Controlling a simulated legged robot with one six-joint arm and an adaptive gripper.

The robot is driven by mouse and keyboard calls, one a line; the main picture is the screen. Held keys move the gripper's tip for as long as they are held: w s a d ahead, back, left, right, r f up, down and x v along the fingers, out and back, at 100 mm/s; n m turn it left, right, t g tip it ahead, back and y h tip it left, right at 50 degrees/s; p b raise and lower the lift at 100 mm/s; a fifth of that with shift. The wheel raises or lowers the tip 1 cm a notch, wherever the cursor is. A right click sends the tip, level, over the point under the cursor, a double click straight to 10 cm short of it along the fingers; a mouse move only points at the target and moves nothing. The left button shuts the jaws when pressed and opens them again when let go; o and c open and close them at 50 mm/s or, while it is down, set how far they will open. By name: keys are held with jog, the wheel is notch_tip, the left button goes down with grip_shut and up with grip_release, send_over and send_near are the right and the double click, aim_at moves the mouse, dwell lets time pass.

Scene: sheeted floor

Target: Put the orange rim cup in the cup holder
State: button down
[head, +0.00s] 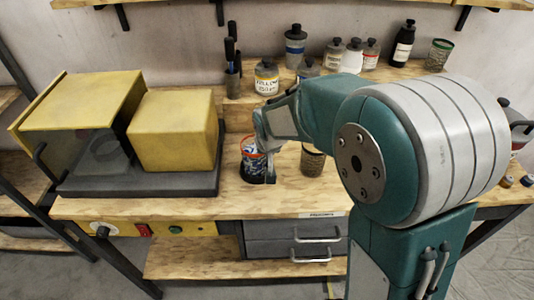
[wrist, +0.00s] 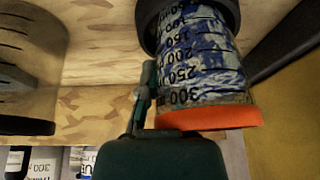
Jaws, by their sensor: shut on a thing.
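The orange rim cup (head: 254,158) is patterned blue and white and stands roughly upright at the middle of the workbench. In the wrist view the cup (wrist: 202,62) shows printed volume marks and its orange rim toward the camera. A dark ring, seemingly the cup holder (wrist: 150,22), curves around the cup's far, lower end; its dark base (head: 250,177) shows under the cup in the head view. I cannot tell whether the cup is fully seated. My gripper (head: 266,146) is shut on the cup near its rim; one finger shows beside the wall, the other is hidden.
A second cup with a dark rim (head: 313,160) stands just right, partly behind my arm. A yellow machine (head: 172,130) on a dark base stands left. Some bare bench (head: 210,207) lies in front.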

jog(key=c, duration=1.2)
grip_release()
jog(key=shift+f, duration=0.1)
jog(key=shift+c, duration=0.2)
jog(key=o, duration=0.4)
jog(key=shift+o, duration=0.2)
jog(key=shift+d, duration=0.25)
jog(key=shift+a+r, duration=0.1)
jog(key=shift+r, duration=0.1)
jog(key=v, duration=1.2)
jog(key=s+d+r, duration=0.1)
jog(key=s+d, duration=0.2)
jog(key=s, duration=0.4)
jog(key=s+d, duration=0.4)
jog(key=s, duration=0.2)
jog(key=s+d+r+t, duration=0.1)
jog(key=s+d, duration=0.3)
jog(key=s, duration=0.3)
jog(key=shift+s+r, duration=0.35)
